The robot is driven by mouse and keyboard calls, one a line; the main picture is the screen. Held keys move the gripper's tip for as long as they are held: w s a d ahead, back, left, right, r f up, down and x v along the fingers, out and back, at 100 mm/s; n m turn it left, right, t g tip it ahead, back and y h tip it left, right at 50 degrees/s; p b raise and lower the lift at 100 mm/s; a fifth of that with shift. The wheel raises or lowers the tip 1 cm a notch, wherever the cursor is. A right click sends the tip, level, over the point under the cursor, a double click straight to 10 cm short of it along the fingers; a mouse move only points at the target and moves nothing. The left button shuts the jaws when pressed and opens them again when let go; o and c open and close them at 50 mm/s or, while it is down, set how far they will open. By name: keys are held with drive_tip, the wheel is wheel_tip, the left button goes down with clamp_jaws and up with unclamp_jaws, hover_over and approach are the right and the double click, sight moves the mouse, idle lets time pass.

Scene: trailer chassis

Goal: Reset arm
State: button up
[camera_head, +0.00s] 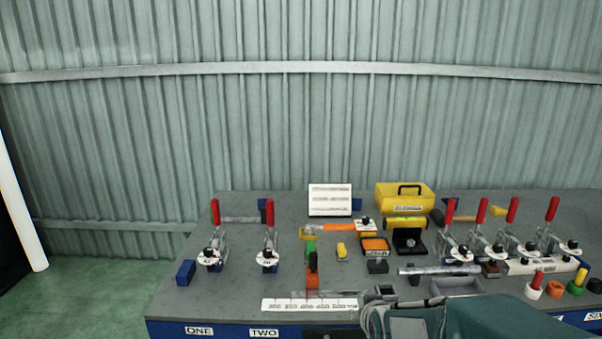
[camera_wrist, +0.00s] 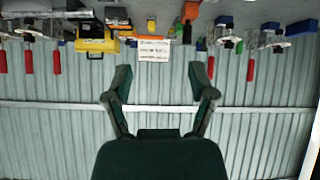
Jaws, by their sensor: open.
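My gripper (camera_wrist: 160,84) shows in the wrist view with its two dark green fingers spread wide apart. Nothing is between the fingers, and the ribbed wall shows behind them. The wrist view is upside down, with the bench items along its top edge. In the head view, a dark teal part of my arm (camera_head: 490,318) covers the front edge of the bench at lower right. The fingers cannot be made out in the head view.
A grey workbench (camera_head: 170,298) holds several red-handled clamps (camera_head: 270,225), a yellow case (camera_head: 404,198), a white sign (camera_head: 330,200), an orange-handled tool (camera_head: 338,227) and a metal bar (camera_head: 440,270). A ribbed metal wall (camera_head: 300,120) stands behind. Green floor (camera_head: 90,290) is clear at left.

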drive_tip(key=s+r+g, duration=0.2)
drive_tip(key=s+r, duration=0.2)
drive_tip(key=s, duration=0.8)
drive_tip(key=s+d+r+m+g, duration=0.1)
drive_tip(key=s+r, duration=0.4)
drive_tip(key=s, duration=0.8)
drive_tip(key=shift+s+r+m+g, duration=0.2)
drive_tip(key=shift+m+g, duration=0.1)
drive_tip(key=shift+g, duration=0.5)
